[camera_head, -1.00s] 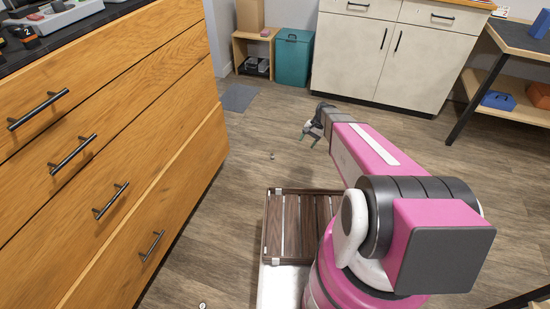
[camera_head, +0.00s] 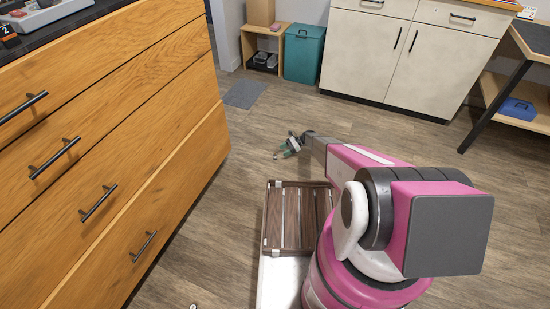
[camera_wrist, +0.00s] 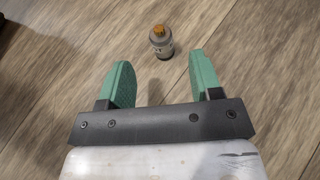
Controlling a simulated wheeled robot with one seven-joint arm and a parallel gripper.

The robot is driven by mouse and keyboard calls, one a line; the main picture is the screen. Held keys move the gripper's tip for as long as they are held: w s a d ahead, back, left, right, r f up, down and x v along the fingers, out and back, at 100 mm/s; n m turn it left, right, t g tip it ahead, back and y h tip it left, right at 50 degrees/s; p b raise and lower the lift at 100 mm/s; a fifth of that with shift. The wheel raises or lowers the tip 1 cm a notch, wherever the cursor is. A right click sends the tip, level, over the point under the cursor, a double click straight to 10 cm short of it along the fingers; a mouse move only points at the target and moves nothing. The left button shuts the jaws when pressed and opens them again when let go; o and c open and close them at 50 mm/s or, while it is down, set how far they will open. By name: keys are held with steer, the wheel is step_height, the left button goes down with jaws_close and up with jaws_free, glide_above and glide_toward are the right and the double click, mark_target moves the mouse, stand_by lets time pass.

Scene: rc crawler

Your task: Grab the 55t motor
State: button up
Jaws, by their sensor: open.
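A small grey cylinder with an orange end, which looks like the motor (camera_wrist: 161,45), stands on the wood floor in the wrist view. It is upright, just beyond the fingertips and about midway between them. My gripper (camera_wrist: 160,62) has green fingers spread wide with nothing held. In the head view my gripper (camera_head: 283,154) is low over the floor, reaching out past the wooden rack. I cannot make out the motor there; the gripper seems to hide it. I cannot read any label on it.
A slatted wooden rack (camera_head: 267,225) sits in front of my arm. A wooden drawer unit (camera_head: 130,150) with bar handles stands at the left. White cabinets (camera_head: 390,50), a teal bin (camera_head: 305,55) and a grey mat (camera_head: 243,94) are at the back. The floor around my gripper is clear.

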mark_target(273, 159)
steer(key=x, duration=0.3)
steer(key=shift+s+a+f, duration=0.1)
steer(key=shift+a+f, duration=0.05)
steer(key=shift+r+x, duration=0.2)
steer(key=shift+x, duration=2.4)
steer(key=shift+a, duration=0.1)
steer(key=c, duration=1)
